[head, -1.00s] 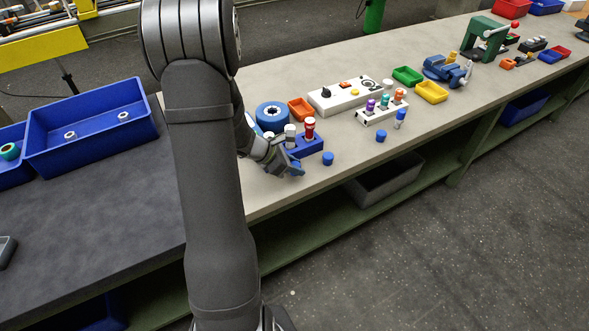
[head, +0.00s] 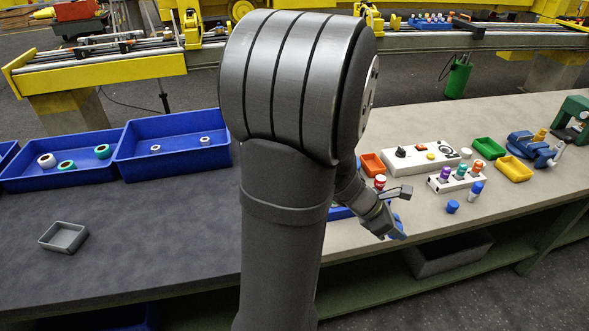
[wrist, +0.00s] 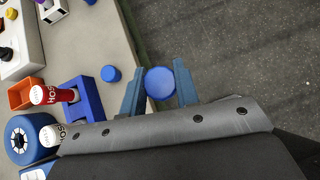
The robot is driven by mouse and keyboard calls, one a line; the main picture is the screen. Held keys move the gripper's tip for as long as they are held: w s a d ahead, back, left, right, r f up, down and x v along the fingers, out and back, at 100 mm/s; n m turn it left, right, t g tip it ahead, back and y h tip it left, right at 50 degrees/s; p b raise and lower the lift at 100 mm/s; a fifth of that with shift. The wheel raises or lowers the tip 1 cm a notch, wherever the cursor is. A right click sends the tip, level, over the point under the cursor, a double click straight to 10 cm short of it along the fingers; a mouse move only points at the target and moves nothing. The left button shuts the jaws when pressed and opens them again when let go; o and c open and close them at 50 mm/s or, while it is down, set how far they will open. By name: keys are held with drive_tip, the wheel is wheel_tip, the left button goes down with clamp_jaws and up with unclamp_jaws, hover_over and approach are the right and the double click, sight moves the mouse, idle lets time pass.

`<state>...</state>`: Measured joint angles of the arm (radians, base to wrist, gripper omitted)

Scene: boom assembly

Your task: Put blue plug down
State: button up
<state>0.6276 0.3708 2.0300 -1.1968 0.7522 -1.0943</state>
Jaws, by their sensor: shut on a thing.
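My gripper (wrist: 158,88) is shut on a round blue plug (wrist: 160,83), which sits between its two fingers in the wrist view. In the head view my gripper (head: 394,228) is near the bench's front edge, and my arm hides part of the area. In the wrist view the floor shows behind and right of the held plug. A second blue plug (wrist: 111,74) stands alone on the bench, left of my gripper; it also shows in the head view (head: 452,206).
A white rack (head: 455,179) with coloured plugs and a yellow bin (head: 514,168) stand farther right. Bare bench (head: 425,222) surrounds the loose plug.

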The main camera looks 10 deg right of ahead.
drive_tip(key=w+a+n+t+y, duration=0.2)
drive_tip(key=w+a+n+t, duration=0.3)
drive_tip(key=w+a, duration=0.8)
drive_tip(key=w+a+n+t+y, duration=0.1)
drive_tip(key=w+a+n+t, duration=0.35)
drive_tip(key=w+a, duration=0.85)
drive_tip(key=s+a+n+t+y, duration=0.1)
drive_tip(key=a+n+y, duration=0.3)
drive_tip(key=a, duration=1.2)
drive_tip(key=s+a+n+y, duration=0.2)
drive_tip(key=a+n, duration=0.4)
drive_tip(key=a, duration=1)
drive_tip(key=shift+n, duration=0.25)
drive_tip(key=a+f, duration=0.2)
drive_tip(key=a, duration=0.1)
drive_tip(key=a+f, duration=0.2)
drive_tip(key=a, duration=0.2)
drive_tip(key=a+f, duration=0.2)
drive_tip(key=a, duration=0.2)
drive_tip(key=shift+a+f, duration=0.2)
drive_tip(key=shift+a, duration=0.05)
drive_tip(key=shift+s+a+f, duration=0.1)
drive_tip(key=shift+a+f, duration=0.2)
drive_tip(key=shift+a, duration=0.05)
drive_tip(key=shift+f, duration=1.85)
drive_tip(key=shift+f, duration=0.15)
